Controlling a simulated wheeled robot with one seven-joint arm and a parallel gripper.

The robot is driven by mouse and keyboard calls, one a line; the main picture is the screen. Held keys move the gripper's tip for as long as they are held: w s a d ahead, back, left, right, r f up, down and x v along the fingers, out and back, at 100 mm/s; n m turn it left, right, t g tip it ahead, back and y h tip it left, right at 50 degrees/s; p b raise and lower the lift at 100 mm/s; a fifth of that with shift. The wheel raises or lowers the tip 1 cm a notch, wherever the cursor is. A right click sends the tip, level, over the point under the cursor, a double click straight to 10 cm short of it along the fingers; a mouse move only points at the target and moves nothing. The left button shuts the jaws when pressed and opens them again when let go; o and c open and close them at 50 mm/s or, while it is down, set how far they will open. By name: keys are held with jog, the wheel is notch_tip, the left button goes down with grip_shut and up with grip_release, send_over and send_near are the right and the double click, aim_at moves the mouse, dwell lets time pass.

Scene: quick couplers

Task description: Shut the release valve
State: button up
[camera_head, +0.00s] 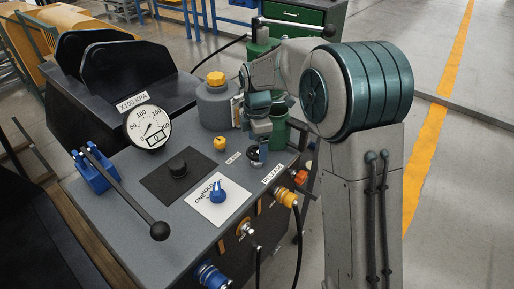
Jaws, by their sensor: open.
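A small dark round valve knob (253,154) stands on the grey console top, just behind the label that seems to read RELEASE (272,173); I take it for the release valve. My gripper (260,145) is at the end of my arm, pointing down right over this knob. The fingers are small and partly hidden, but the jaws look open. The gripper overlaps the knob in the picture, and I cannot tell whether it touches it. How far the valve is turned is too small to tell.
Hose couplers (287,198) line the front.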

jog(key=shift+f, duration=0.95)
jog(key=shift+c, duration=0.3)
jog(key=c, duration=0.9)
